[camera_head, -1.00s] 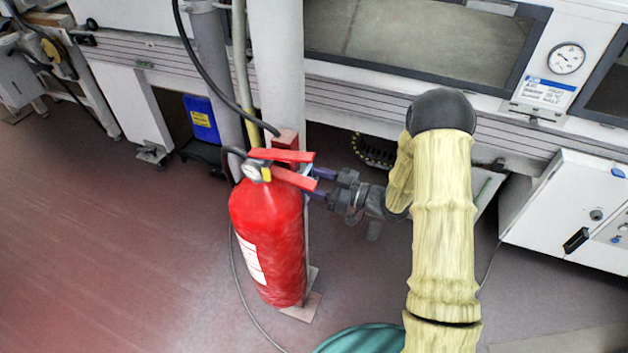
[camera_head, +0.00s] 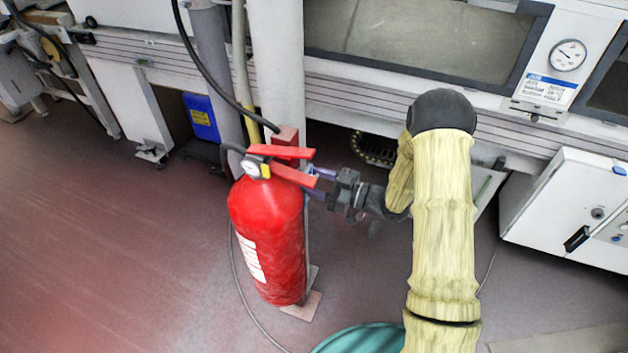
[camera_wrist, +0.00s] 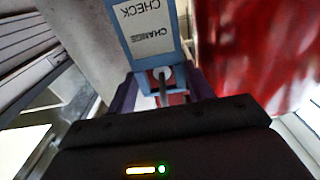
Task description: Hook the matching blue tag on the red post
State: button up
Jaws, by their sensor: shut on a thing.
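A blue-framed tag (camera_wrist: 150,32) with a pale face reads "CHECK" and "CHANGE" upside down in the wrist view. My gripper (camera_wrist: 163,88) is shut on the tag's near end, where a pale hole and a dark pin-like part show between the purple fingers. In the head view my gripper (camera_head: 316,184) is just right of the red handles of a fire extinguisher (camera_head: 268,225), and the tag is mostly hidden there. A red bracket (camera_head: 287,142) sits on the white column behind the handles. I cannot tell for sure which red part is the post, or whether the tag touches it.
The white column (camera_head: 277,60), a grey pipe and a black hose stand close behind the extinguisher. A long machine with a window (camera_head: 420,35) and gauge (camera_head: 569,55) runs along the back. A white cabinet (camera_head: 570,205) is at right. Open floor lies at left.

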jog(key=shift+f, duration=0.1)
dwell(0.3)
jog(key=o, duration=1.2)
jog(key=shift+d, duration=0.1)
jog(key=b+v, duration=0.1)
jog(key=v, duration=1.6)
jog(key=shift+d+f, duration=0.1)
